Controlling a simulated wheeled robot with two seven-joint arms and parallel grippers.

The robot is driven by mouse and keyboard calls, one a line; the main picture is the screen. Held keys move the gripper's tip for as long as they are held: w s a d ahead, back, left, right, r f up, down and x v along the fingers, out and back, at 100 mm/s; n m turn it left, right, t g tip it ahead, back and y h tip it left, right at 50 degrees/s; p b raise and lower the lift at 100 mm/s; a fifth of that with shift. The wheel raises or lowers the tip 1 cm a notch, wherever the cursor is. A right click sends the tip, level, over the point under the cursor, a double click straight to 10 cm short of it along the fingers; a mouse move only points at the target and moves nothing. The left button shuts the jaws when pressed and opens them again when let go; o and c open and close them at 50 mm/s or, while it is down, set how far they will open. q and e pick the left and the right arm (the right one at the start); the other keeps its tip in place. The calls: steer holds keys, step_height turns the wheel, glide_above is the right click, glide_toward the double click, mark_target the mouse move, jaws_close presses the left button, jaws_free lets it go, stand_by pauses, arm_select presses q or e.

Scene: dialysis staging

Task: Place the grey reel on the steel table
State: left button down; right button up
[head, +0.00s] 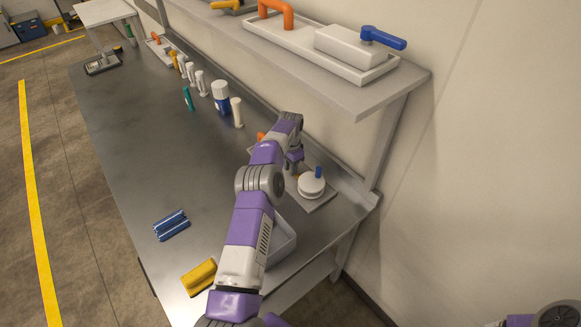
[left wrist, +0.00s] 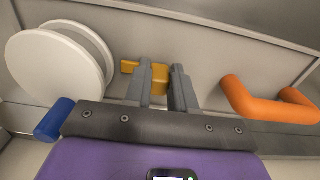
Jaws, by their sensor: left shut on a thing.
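A pale grey-white reel (head: 311,186) with two round flanges sits on a grey board (head: 324,197) at the right end of the steel table (head: 150,150). In the left wrist view the reel (left wrist: 60,65) is left of my fingers, apart from them. My left gripper (head: 295,166) is low over the board, just left of the reel. Its fingers (left wrist: 163,72) are shut on a small amber-yellow piece (left wrist: 158,80), partly hidden by them. A blue peg (head: 318,172) shows by the reel, also in the left wrist view (left wrist: 55,120). My right gripper is out of view.
An orange handle (left wrist: 265,100) is right of my fingers. A grey bin (head: 283,240), partly behind my arm, a yellow block (head: 199,277) and a blue bundle (head: 171,225) are nearer. Several bottles (head: 221,97) line the back. A shelf (head: 360,98) overhangs. The table's middle is clear.

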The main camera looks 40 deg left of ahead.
arm_select(q)
steer(key=shift+f, duration=0.1)
steer(key=c, duration=0.9)
jaws_free()
steer(key=shift+c, duration=0.2)
step_height(320, 180, up, 12)
steer(key=p, duration=0.2)
steer(key=shift+p, duration=0.4)
steer(key=shift+s, duration=0.1)
